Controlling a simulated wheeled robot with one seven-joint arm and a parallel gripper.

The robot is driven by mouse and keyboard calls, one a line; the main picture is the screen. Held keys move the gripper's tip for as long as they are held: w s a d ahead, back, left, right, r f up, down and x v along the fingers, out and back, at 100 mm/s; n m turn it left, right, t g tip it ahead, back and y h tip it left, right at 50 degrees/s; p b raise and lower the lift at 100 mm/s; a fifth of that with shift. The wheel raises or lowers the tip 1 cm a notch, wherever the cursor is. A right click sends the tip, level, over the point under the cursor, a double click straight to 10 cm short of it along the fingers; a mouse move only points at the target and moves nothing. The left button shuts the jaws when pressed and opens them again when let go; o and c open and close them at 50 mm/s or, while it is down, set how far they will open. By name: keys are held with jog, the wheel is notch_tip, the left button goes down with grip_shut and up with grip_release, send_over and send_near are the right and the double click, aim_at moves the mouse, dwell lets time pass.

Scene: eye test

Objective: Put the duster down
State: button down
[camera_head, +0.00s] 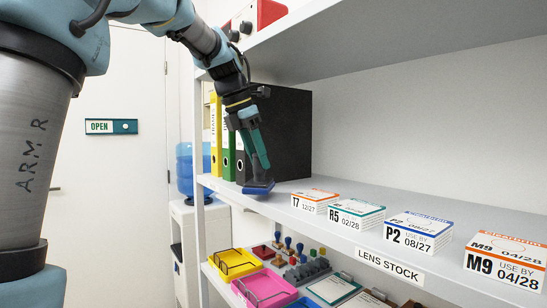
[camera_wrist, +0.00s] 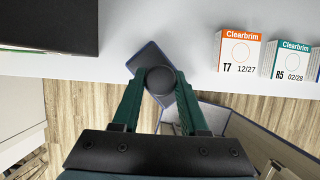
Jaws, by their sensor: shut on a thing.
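The duster (camera_head: 259,188) has a flat blue base and a dark grey handle. My gripper (camera_head: 262,160) is shut on its handle from above, near the shelf's front edge. In the wrist view the round top of the duster's handle (camera_wrist: 160,79) sits between the teal fingers of my gripper (camera_wrist: 160,84). The blue base shows beyond it, partly over the white shelf (camera_wrist: 205,88) and partly past its edge. I cannot tell whether the base touches the shelf.
Lens boxes stand right of the duster: T7 (camera_head: 314,200), R5 (camera_head: 355,214), P2 (camera_head: 417,233), M9 (camera_head: 506,262). A black binder (camera_head: 285,135) stands behind and left, beside green and yellow ones. Bare shelf lies between binder and T7. Yellow (camera_head: 235,264) and pink (camera_head: 264,289) trays are below.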

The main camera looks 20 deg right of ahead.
aim_at(274, 182)
jog(key=shift+w+d, duration=0.1)
jog(key=shift+d, duration=0.5)
jog(key=d, duration=0.1)
jog(key=d+p, duration=0.1)
jog(key=d, duration=0.1)
jog(key=shift+w+r+p, duration=0.1)
jog(key=shift+w+p, duration=0.15)
jog(key=shift+p, duration=0.1)
jog(key=shift+p+x, duration=0.3)
jog(key=shift+x, duration=0.5)
jog(key=shift+a, duration=0.1)
jog(key=shift+f, duration=0.25)
jog(key=shift+c, duration=2.2)
grip_release()
jog(key=shift+r, duration=0.1)
jog(key=b+v, duration=0.1)
jog(key=v, duration=0.6)
jog(key=shift+a+r, duration=0.15)
jog(key=shift+r, duration=0.1)
